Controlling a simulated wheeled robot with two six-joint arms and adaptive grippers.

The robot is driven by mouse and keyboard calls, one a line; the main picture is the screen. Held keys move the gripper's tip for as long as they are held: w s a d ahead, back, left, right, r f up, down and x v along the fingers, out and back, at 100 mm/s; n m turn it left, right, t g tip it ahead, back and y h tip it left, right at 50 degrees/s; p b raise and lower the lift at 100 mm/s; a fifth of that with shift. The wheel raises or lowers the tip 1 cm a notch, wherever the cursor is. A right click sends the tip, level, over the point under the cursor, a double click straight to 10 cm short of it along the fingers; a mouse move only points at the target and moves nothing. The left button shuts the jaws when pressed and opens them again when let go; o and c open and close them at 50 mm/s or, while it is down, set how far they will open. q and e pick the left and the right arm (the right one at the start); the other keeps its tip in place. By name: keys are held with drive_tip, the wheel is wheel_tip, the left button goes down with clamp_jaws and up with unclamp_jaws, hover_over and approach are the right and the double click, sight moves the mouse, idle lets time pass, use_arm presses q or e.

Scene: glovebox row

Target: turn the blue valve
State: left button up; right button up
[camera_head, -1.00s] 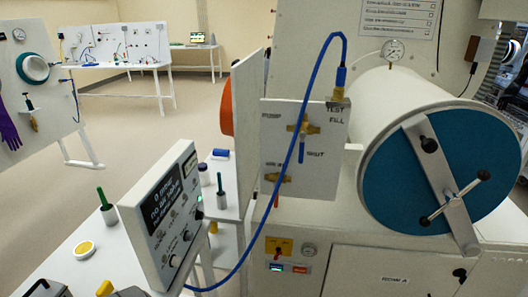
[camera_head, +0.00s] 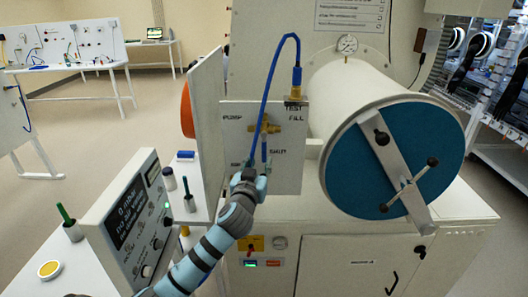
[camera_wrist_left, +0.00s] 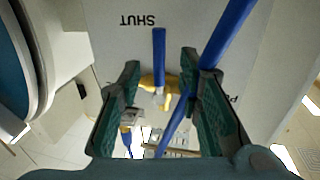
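The blue valve handle (camera_head: 264,148) hangs straight down from a brass valve body (camera_head: 264,127) on a white panel. My left gripper (camera_head: 250,176) is just below and left of the handle in the head view. In the left wrist view its two green-padded fingers (camera_wrist_left: 160,95) are apart. Whether any finger touches the handle cannot be told. My right gripper is not in view.
A blue hose (camera_head: 267,78) loops from the panel's top fitting down past the handle; in the wrist view it (camera_wrist_left: 229,35) crosses behind one finger and into the gap. A blue-faced round chamber door (camera_head: 350,165) stands right. A meter box (camera_head: 130,222) stands at lower left.

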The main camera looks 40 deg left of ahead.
sight(264, 154)
use_arm(q)
drive_tip(key=x, duration=0.6)
clamp_jaws()
